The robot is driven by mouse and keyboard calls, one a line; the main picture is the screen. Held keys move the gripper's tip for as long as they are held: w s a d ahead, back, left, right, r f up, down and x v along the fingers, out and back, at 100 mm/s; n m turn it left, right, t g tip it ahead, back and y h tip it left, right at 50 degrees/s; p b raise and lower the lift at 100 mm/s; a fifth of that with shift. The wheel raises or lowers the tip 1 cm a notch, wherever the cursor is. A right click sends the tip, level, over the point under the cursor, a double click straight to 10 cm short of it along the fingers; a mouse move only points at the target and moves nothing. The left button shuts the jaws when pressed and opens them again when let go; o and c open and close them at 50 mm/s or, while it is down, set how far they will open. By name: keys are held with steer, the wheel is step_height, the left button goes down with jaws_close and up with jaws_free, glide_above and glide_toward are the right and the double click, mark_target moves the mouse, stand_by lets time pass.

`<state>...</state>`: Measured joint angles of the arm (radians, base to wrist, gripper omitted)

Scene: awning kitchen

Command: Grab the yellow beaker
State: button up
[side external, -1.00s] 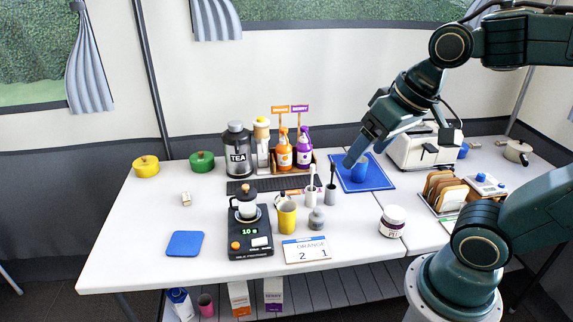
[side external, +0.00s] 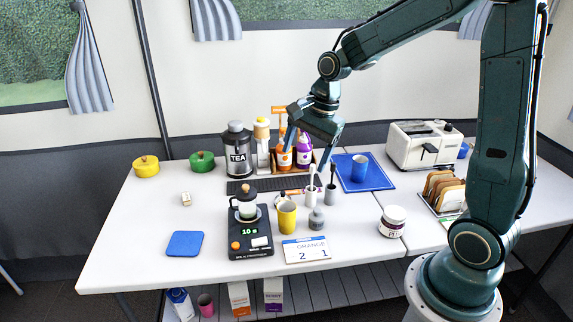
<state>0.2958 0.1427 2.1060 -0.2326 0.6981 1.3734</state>
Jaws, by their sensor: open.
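The yellow beaker (side external: 287,217) stands upright on the white table, just right of the black scale with the small press on it. My gripper (side external: 305,160) is open and empty, with its fingers pointing down. In the picture it is above and slightly right of the beaker, in front of the syrup bottles. It is apart from the beaker.
A grey pot (side external: 316,219) and a white holder with a brush (side external: 311,194) stand close right of the beaker. The scale (side external: 250,240) is close on its left. A number card (side external: 306,250) lies in front. A blue cup (side external: 360,168) stands on a blue tray (side external: 376,179).

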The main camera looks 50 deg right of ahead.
mark_target(287, 218)
steer(key=w+d+f+m, duration=0.2)
steer(key=f+m, duration=0.1)
steer(key=f, duration=0.2)
steer(key=w+d+f+m+y, duration=0.1)
steer(key=w+d+f+m, duration=0.1)
steer(key=w+f+m, duration=0.1)
step_height(287, 218, down, 2)
steer(key=shift+d+f+m+g, duration=0.1)
steer(key=shift+d+m+g, duration=0.25)
steer(key=shift+m, duration=0.45)
steer(key=shift+a, duration=0.1)
steer(key=x, duration=0.8)
steer(key=shift+f, duration=0.2)
steer(key=shift+a, duration=0.1)
steer(key=shift+x, duration=2.6)
steer(key=shift+s+a, duration=0.1)
steer(key=shift+s, duration=0.05)
steer(key=c, duration=1.1)
